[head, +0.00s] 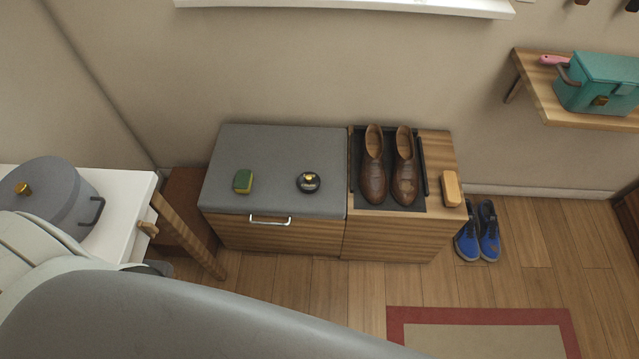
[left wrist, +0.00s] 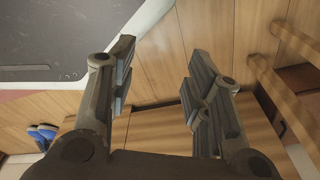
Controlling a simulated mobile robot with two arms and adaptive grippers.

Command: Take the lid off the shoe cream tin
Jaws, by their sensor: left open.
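The shoe cream tin (head: 308,184) is a small round black tin with a gold knob on its lid. It sits on the grey top of the bench, right of a green and yellow sponge (head: 243,181). The lid appears to be on the tin. My left gripper (left wrist: 158,80) is open and empty in the left wrist view, with wooden surfaces beyond its fingers. The tin cannot be made out in that view. In the head view my large grey arm crosses the front, well short of the tin. My right gripper is not in view.
Brown shoes (head: 389,178) stand on a dark tray on the bench's right part, with a tan block (head: 451,189) beside them. Blue shoes (head: 479,231) are on the floor. A white table (head: 128,188) with a grey pot (head: 52,190) stands left. The grey top around the tin is clear.

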